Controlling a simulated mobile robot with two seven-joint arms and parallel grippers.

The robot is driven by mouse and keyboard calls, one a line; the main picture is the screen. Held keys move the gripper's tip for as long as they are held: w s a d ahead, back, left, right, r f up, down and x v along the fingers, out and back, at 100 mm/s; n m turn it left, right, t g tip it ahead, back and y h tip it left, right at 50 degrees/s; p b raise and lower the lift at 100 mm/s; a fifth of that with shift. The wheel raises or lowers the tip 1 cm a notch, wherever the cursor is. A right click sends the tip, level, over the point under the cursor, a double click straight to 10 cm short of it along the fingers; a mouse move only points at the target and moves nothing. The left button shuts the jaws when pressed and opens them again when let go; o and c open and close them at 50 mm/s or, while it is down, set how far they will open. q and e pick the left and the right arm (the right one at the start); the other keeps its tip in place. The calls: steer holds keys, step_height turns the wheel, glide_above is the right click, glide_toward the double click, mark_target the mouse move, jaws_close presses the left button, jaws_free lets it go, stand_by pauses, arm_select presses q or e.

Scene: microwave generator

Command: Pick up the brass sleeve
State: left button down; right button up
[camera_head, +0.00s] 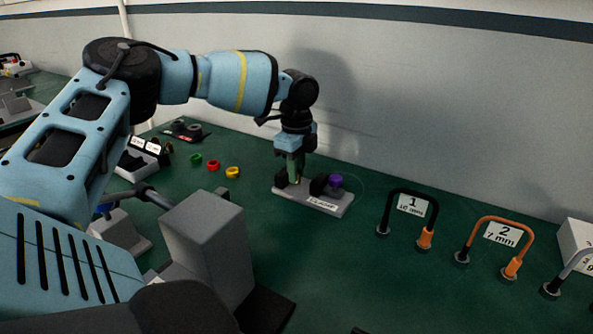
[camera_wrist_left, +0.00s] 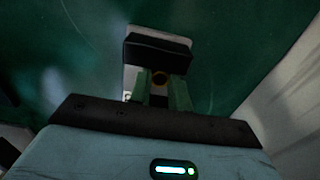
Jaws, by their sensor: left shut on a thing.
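My left gripper (camera_head: 291,180) reaches down onto a small grey fixture (camera_head: 335,209) on the green bench. In the left wrist view its green fingers (camera_wrist_left: 163,92) are shut on the brass sleeve (camera_wrist_left: 159,78), a small round brass-coloured end showing between the tips. The fixture has a black block (camera_wrist_left: 157,49) beyond the fingers. I cannot tell whether the sleeve is clear of the fixture. In the head view the fingers mostly hide the sleeve. My right gripper is not in view.
A purple ring (camera_head: 336,181) sits at the fixture's right end. Green (camera_head: 196,160), red (camera_head: 213,165) and yellow (camera_head: 232,172) rings lie to the left. Numbered cable loops, black (camera_head: 390,208) and orange (camera_head: 468,238), stand at right. The wall is close behind.

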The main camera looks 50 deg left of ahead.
arm_select(q)
step_height(320, 180, up, 10)
stand_by(0.4)
